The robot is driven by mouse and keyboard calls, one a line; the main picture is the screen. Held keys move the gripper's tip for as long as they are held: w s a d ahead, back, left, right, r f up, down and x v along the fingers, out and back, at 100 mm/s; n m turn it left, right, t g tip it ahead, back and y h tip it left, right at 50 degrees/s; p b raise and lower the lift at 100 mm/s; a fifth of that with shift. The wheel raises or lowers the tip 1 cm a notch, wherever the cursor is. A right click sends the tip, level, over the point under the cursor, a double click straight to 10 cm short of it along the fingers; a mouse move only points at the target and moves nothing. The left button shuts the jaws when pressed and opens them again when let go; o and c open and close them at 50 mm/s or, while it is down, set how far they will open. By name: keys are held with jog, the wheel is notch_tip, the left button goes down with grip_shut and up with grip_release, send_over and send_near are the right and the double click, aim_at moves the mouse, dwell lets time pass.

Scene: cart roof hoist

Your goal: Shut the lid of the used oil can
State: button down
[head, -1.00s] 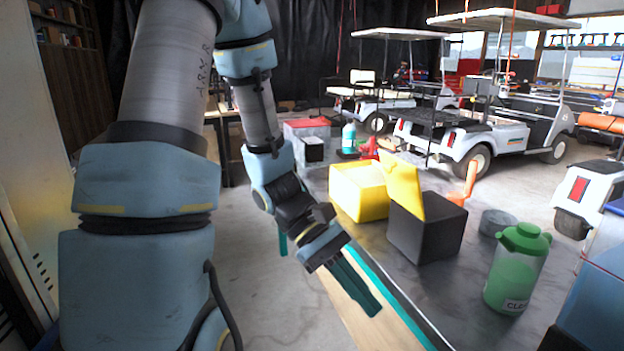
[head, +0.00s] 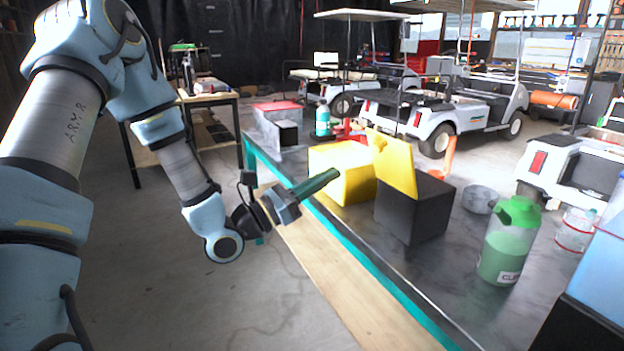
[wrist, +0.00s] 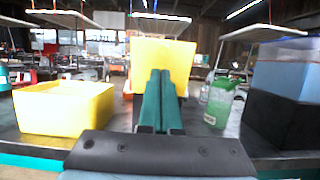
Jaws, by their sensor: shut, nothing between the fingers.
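The used oil can looks to be the black box (head: 412,215) on the bench, with its yellow lid (head: 393,163) standing up, open, at its left edge. In the wrist view the lid (wrist: 180,55) rises straight behind my fingers, and they hide most of the black body. My gripper (head: 334,174) is shut and empty, its teal fingers level and pointing toward the bench. In the head view it overlaps the yellow bin, left of the can and apart from the lid. The fingers (wrist: 158,78) also show in the wrist view.
A yellow bin (head: 345,185) stands left of the can. A green jug (head: 503,245) and a grey round dish (head: 480,199) stand to its right. A teal bottle (head: 322,120) stands farther back. The bench's teal edge (head: 385,290) runs along the near side.

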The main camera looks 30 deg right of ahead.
aim_at(374, 150)
jog(key=p+x, duration=0.2)
jog(key=x, duration=0.7)
jog(key=shift+d, duration=0.1)
jog(key=shift+r+p, duration=0.15)
jog(key=shift+p, duration=0.15)
